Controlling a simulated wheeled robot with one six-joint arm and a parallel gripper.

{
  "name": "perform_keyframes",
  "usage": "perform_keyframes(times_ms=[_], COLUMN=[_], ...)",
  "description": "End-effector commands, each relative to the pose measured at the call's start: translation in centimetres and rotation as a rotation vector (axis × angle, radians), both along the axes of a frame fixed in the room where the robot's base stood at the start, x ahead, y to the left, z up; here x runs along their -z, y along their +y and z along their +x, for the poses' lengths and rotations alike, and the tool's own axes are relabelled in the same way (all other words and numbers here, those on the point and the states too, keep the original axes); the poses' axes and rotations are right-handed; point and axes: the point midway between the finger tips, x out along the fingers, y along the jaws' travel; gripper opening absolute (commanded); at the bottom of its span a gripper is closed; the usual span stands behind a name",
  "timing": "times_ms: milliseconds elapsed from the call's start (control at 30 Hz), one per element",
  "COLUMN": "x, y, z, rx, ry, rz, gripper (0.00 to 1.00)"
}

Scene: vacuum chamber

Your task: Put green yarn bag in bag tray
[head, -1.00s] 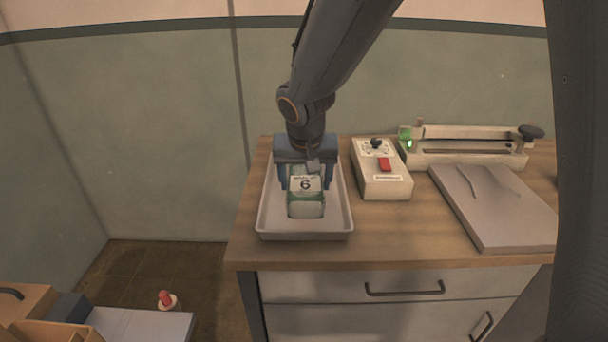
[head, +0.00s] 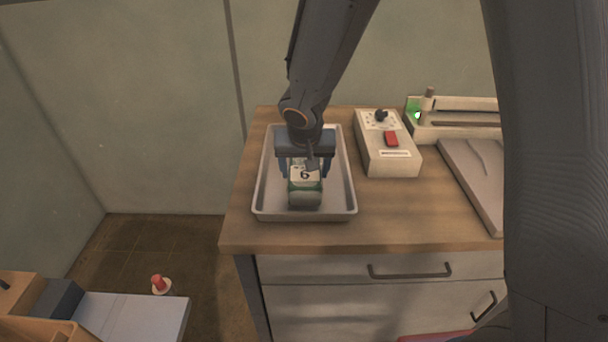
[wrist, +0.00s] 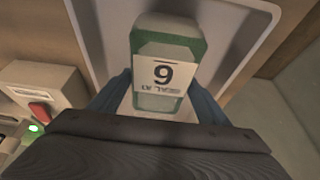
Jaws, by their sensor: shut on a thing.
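The green yarn bag (head: 305,192) is a small clear bag with green contents and a white label with a 6. My gripper (head: 305,172) is shut on it, with blue fingers on either side. The bag is within the outline of the bag tray (head: 262,207), a shallow pale tray on the wooden worktop; whether it touches the tray floor I cannot tell. In the wrist view the bag (wrist: 170,45) sits between the fingers, over the tray (wrist: 235,50).
A white control box (head: 388,150) with a red switch stands right of the tray. A sealer with a green light (head: 440,118) and a grey flat plate (head: 470,180) lie further right. A red-topped object (head: 158,283) is at lower left. Bare worktop lies in front of the tray.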

Motion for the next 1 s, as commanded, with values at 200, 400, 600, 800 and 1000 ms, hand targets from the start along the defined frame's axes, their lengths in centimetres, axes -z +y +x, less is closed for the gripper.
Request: perform_keyframes(times_ms=[200,400,600,800,1000], x=[1.41,1.34,1.73,1.65,1.63], y=[0.11,0.13,0.13,0.11,0.11], z=[0.05,0.03,0.07,0.00,-0.01], rx=[-0.002,-0.002,-0.002,-0.002,-0.002], ry=[-0.001,-0.002,-0.002,-0.001,-0.001], rz=[0.001,0.001,0.001,0.001,0.001], gripper=[0.34,0.34,0.34,0.89,0.89])
